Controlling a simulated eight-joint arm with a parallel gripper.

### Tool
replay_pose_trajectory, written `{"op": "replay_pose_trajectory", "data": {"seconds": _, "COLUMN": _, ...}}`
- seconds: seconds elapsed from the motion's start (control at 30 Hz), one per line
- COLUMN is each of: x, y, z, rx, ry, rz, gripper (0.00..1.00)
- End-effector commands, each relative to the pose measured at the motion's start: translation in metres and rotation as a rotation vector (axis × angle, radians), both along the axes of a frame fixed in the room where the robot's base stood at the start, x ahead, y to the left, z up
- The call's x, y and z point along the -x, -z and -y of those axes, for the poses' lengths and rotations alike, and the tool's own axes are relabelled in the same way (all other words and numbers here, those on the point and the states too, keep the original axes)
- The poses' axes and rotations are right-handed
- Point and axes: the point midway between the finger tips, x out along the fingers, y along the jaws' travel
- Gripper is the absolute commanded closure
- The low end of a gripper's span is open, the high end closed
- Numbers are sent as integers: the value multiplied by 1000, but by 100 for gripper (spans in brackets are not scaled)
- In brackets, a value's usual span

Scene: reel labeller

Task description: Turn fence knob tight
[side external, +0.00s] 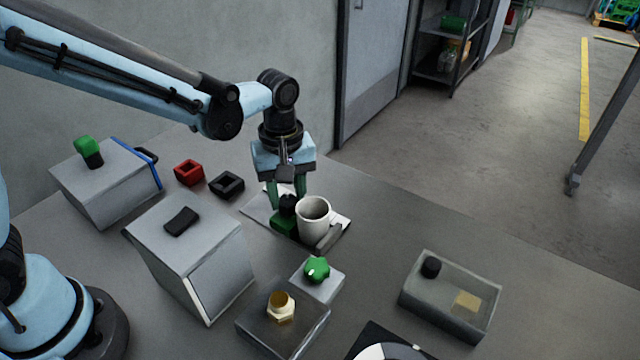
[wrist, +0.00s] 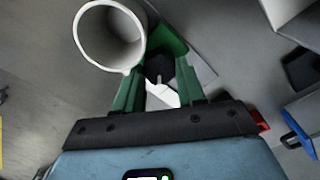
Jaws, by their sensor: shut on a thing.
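A black knob (side external: 288,202) stands on a green fence block (side external: 284,222), which sits on a pale plate (side external: 257,209) on the bench. My gripper (side external: 287,194) points down with its green fingers on either side of the knob, shut on it. In the wrist view the knob (wrist: 158,68) shows between the fingertips (wrist: 160,72), with part of the green block (wrist: 168,40) beyond. The fingers partly hide the knob in both views, and its contact faces cannot be seen.
A white mug (side external: 314,230) stands right beside the fence block, close to one finger. A grey bar (side external: 329,238) lies by the mug. A green star knob (side external: 317,268) on a small box is nearer the camera. Red (side external: 188,172) and black (side external: 227,184) square pieces lie left.

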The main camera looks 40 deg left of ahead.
Motion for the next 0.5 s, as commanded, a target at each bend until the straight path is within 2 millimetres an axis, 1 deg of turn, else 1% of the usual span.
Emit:
{"op": "replay_pose_trajectory", "data": {"seconds": 0.1, "x": 0, "y": 0, "z": 0, "rx": -1, "ry": 99, "rz": -1, "gripper": 91}}
{"op": "replay_pose_trajectory", "data": {"seconds": 0.2, "x": 0, "y": 0, "z": 0, "rx": -1, "ry": 152, "rz": 0, "gripper": 91}}
{"op": "replay_pose_trajectory", "data": {"seconds": 0.5, "x": 0, "y": 0, "z": 0, "rx": -1, "ry": 175, "rz": 0, "gripper": 91}}
